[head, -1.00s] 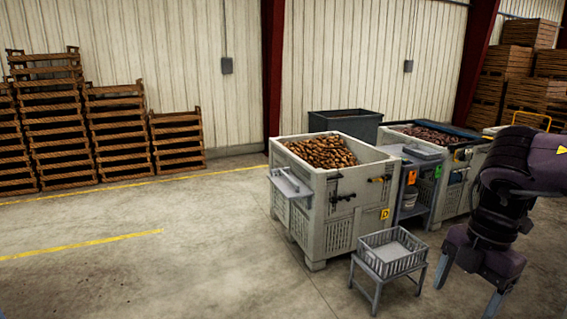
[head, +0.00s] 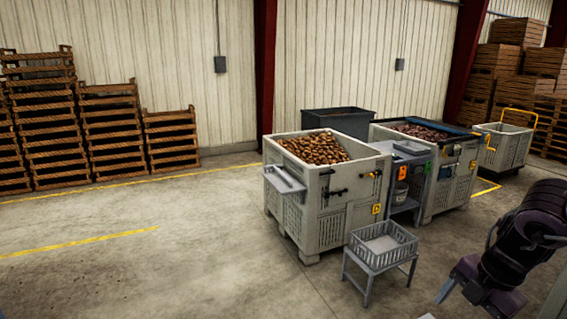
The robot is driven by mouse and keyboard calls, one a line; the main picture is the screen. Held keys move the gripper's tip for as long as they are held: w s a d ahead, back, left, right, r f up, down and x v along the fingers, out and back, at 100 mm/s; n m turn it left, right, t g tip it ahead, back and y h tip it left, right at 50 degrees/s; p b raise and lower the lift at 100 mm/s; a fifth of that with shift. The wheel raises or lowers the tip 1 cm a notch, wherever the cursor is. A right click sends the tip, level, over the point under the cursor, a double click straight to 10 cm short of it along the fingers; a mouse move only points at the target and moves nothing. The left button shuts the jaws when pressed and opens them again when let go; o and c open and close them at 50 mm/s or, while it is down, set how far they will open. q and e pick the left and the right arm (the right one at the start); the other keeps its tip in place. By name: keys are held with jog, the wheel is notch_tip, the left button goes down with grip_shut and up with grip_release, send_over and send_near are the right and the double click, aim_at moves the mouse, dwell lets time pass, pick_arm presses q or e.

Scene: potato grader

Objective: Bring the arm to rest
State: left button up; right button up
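My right arm comes in at the right edge, and its dark gripper (head: 438,302) is low in the bottom right corner of the head view. The fingers point down and left, and the bottom edge cuts off part of them. Their pale tips show apart, with nothing seen between them. The gripper is to the right of and below the small grey crate on a stand and appears clear of it. My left gripper is not in view.
An empty grey crate (head: 358,251) sits on a low stand (head: 366,285). Behind it are a potato bin (head: 337,230), a second bin (head: 455,185), a grey shelf unit (head: 408,153) and a cart (head: 508,148). Crate stacks (head: 50,125) line the left wall. The left floor is clear.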

jog(key=s+a+f+m+t, duration=0.15)
jog(key=f+m+t, duration=0.25)
jog(key=f, duration=0.4)
jog(key=s+a+f+m+t, duration=0.1)
jog(key=a+f+m+t, duration=0.15)
jog(key=f, duration=0.55)
jog(key=s+a+m+g+h, duration=0.2)
jog(key=s+a+m+g, duration=0.2)
jog(key=s+a+m, duration=0.85)
jog(key=s+d+f+m+g+b, duration=0.2)
jog(key=f+b, duration=1.2)
jog(key=f, duration=3.1)
jog(key=s+d+f+b, duration=0.1)
jog(key=s+f+b, duration=0.4)
jog(key=s+f, duration=0.5)
jog(key=s+d+f+n+b, duration=0.1)
jog(key=s+f+b, duration=0.3)
jog(key=s+f, duration=0.6)
notch_tip(320, 180, down, 8)
jog(key=shift+s+d+r+g+b, duration=0.2)
jog(key=shift+s+d+g+b, duration=0.15)
jog(key=shift+d+g, duration=0.15)
